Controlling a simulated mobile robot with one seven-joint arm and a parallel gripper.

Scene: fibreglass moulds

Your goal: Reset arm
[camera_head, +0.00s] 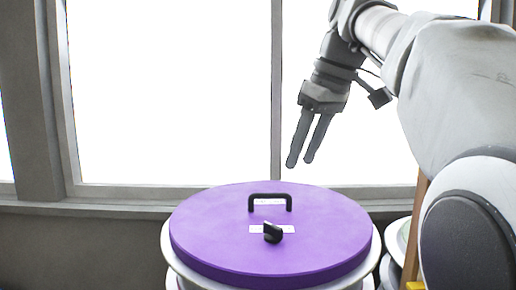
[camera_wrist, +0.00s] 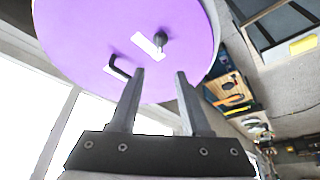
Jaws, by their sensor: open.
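My gripper (camera_head: 300,163) hangs at the upper right of the head view, fingers pointing down, in front of the bright window. It is empty, and in the wrist view its two fingers (camera_wrist: 159,74) stand apart. Below it in the head view is a round purple lid or disc (camera_head: 205,235) on a pale round base. The lid carries a black handle (camera_head: 270,196) and a small black knob (camera_head: 272,232). In the wrist view the purple lid (camera_wrist: 85,35) lies beyond the fingers, with its handle near the left fingertip. My gripper appears clear of the lid.
A large framed window (camera_head: 170,100) fills the back, with a sill (camera_head: 110,207) below it. Another pale round object (camera_head: 398,240) and a wooden post (camera_head: 412,232) stand at the right. The wrist view shows a tool board (camera_wrist: 232,92) and open grey floor (camera_wrist: 290,85).

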